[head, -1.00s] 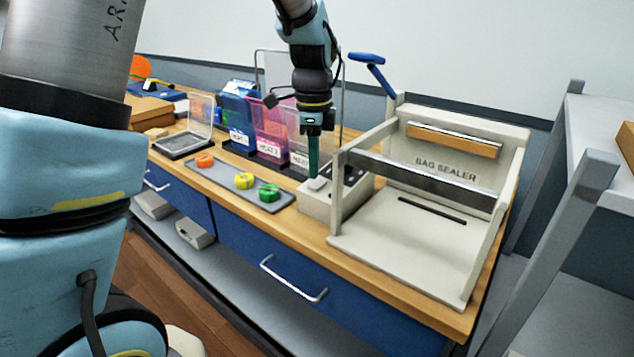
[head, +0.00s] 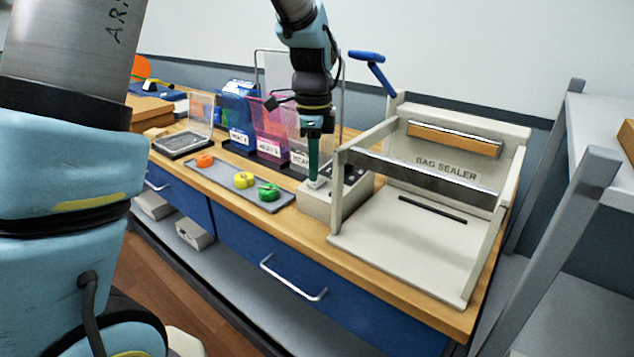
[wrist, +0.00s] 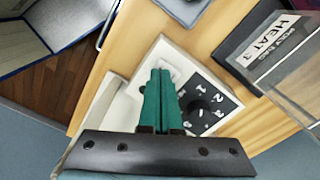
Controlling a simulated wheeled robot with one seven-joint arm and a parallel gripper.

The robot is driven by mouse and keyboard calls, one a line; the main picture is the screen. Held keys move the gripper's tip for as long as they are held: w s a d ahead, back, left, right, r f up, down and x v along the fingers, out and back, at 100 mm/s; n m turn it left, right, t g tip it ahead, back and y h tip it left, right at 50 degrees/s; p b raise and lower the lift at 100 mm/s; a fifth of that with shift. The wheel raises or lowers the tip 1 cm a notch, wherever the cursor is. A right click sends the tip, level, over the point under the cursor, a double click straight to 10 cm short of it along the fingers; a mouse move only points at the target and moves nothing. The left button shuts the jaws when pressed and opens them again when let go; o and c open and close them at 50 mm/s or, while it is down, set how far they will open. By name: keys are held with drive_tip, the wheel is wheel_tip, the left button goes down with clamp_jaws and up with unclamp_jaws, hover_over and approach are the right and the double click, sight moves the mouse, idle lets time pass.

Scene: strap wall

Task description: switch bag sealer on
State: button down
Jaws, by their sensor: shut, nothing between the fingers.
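The bag sealer (head: 440,170) stands at the right end of the wooden bench, with a beige frame, a metal bar and a blue lever (head: 372,68) raised. Its control box (head: 318,205) is at its left side. In the wrist view the box carries a black dial (wrist: 203,103) with white numbers and a pale rocker switch (wrist: 172,72). My gripper (head: 313,181) is shut and empty, its green fingers pointing down with the tips at the switch on the box top. The fingers hide part of the switch, so I cannot tell its position.
A grey shelf rack (head: 560,240) stands at the right.

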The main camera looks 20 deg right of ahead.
sight(314, 184)
drive_tip(key=shift+f+b, duration=0.35)
drive_tip(key=shift+f, duration=0.35)
drive_tip(key=shift+r, duration=0.15)
drive_tip(key=shift+r+p, duration=2.95)
drive_tip(key=shift+r, duration=0.5)
drive_tip(key=s+a+f+n, duration=0.1)
drive_tip(key=s+a+n, duration=0.1)
drive_tip(key=a+n, duration=0.9)
drive_tip(key=s+a+f+n+t, duration=0.1)
drive_tip(key=s+a+f+n, duration=0.1)
drive_tip(key=a+n, duration=1)
drive_tip(key=a, duration=0.7)
drive_tip(key=shift+t, duration=0.3)
drive_tip(key=shift+a, duration=0.1)
